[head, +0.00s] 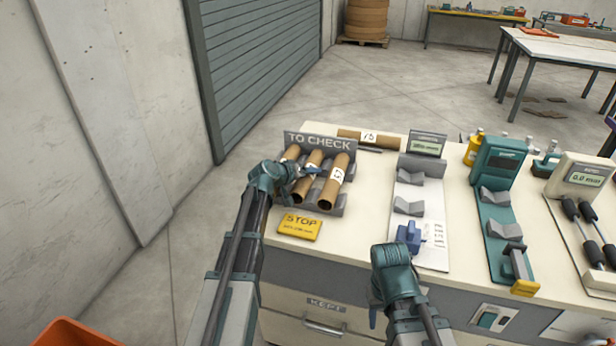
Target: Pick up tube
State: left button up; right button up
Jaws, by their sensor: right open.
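Several brown cardboard tubes are in view. Three lean side by side in the grey "TO CHECK" rack (318,142): a left tube (291,153), a middle tube (313,160) and a right tube (335,183) with a white number label. Another labelled tube (385,140) lies flat behind the rack. My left gripper (308,171) is at the rack, over the left and middle tubes; its fingers are small, and I cannot tell if they touch a tube. My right gripper (375,314) is open at the bench's front edge, away from the tubes, mostly hidden by its wrist.
A yellow STOP block (299,227) sits in front of the rack. Right of it stand a white gauge stand (419,192) with a blue slider (409,237), a teal gauge stand (497,190) and another display (581,178). Some bench top is bare between rack and white stand.

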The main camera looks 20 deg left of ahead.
pick_arm(q)
jog(key=c, duration=0.9)
jog(key=shift+r, duration=0.2)
notch_tip(320, 180, up, 18)
jog(key=p, duration=1.8)
jog(key=shift+f, duration=0.15)
